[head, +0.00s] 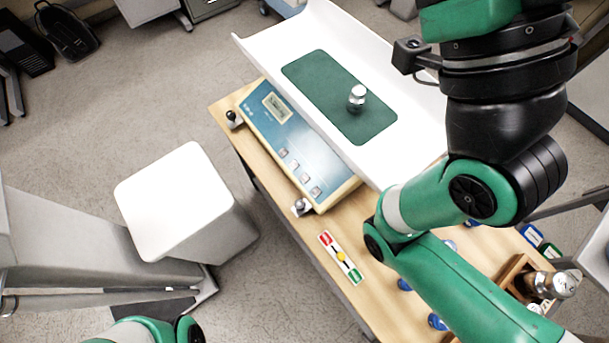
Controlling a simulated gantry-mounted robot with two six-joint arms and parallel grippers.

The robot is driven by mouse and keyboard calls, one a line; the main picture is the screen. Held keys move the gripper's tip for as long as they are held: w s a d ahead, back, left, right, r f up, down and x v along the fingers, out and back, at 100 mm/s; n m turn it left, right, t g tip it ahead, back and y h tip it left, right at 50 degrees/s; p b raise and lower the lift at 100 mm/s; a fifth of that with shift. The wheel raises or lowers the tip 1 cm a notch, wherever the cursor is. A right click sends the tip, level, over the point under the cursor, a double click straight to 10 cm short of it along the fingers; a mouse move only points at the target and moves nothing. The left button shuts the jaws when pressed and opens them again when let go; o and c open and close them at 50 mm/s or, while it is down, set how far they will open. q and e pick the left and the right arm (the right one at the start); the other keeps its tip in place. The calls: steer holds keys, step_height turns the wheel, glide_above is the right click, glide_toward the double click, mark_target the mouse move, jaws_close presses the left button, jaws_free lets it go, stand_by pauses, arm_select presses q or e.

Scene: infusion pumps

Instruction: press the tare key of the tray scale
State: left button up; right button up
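The tray scale (283,147) stands on a wooden table, with a blue front panel and a cream housing. Its panel has a small display (276,106) and several small pale keys (294,166) in a row; their labels are too small to read, so I cannot tell which is tare. The white tray (272,40) on top carries a green mat and a silver weight (357,97). My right arm crosses the right side of the view, over the tray's right part; its gripper is not visible. Only a bit of my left arm shows at the bottom left, without its gripper.
A strip with red, yellow and green marks (340,257) lies on the table (310,245) before the scale. A wooden holder (513,272) with metal weights stands at the lower right. A white-topped stand (172,199) is left of the table, with open floor between.

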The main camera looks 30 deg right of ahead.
jaws_close()
stand_by(1.4)
